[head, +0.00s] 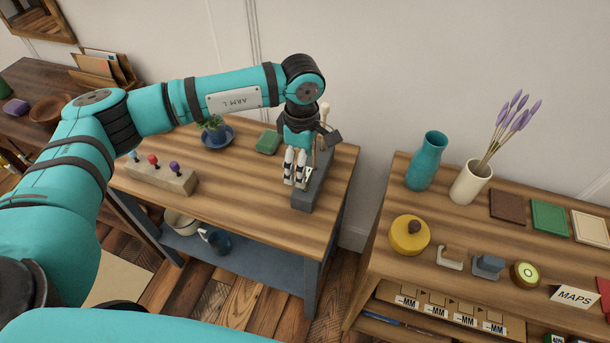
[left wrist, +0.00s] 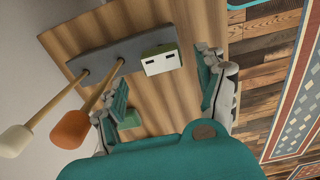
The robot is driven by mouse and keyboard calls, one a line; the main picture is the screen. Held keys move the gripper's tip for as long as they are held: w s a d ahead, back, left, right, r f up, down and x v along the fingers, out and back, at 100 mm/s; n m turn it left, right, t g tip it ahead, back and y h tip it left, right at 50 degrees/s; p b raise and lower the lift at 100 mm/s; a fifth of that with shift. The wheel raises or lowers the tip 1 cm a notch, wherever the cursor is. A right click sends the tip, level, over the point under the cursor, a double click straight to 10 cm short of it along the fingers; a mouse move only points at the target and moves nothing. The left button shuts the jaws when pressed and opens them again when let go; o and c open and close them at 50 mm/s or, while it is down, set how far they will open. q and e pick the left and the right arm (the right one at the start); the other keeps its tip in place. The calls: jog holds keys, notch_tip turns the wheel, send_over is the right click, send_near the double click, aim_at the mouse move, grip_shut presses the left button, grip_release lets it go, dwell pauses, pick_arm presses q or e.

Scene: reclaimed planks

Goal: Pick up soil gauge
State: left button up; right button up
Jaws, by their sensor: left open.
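A small block with a white face, two dark slots and a green side (left wrist: 162,62) sits at one end of a long grey stand (left wrist: 110,55); I take it for the soil gauge, though no label shows. My left gripper (left wrist: 165,80) is open, with one finger on each side of the block and no clear contact. In the head view the left gripper (head: 295,179) points down over the grey stand (head: 304,199), on the wooden table, and mostly hides the block. My right gripper is not in view.
Two mallet-like sticks, one with an orange head (left wrist: 70,129) and one with a white head (left wrist: 15,140), rise from the stand. A green box (head: 267,142), a potted plant (head: 214,127) and a wooden block with coloured knobs (head: 160,177) share the table. The table's front middle is clear.

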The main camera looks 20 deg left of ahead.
pick_arm(q)
jog(key=shift+s+d+f+p, duration=0.15)
jog(key=shift+f+p, duration=0.1)
jog(key=shift+f, duration=0.7)
jog(key=shift+d+f+p, duration=0.1)
jog(key=shift+f+p, duration=0.15)
jog(key=shift+f, duration=0.75)
jog(key=shift+s+d+f+p, duration=0.15)
jog(key=shift+f+p, duration=0.1)
jog(key=shift+f, duration=0.7)
jog(key=shift+w, duration=0.1)
jog(key=c, duration=1.3)
jog(key=shift+r, duration=0.1)
jog(key=shift+r, duration=11.95)
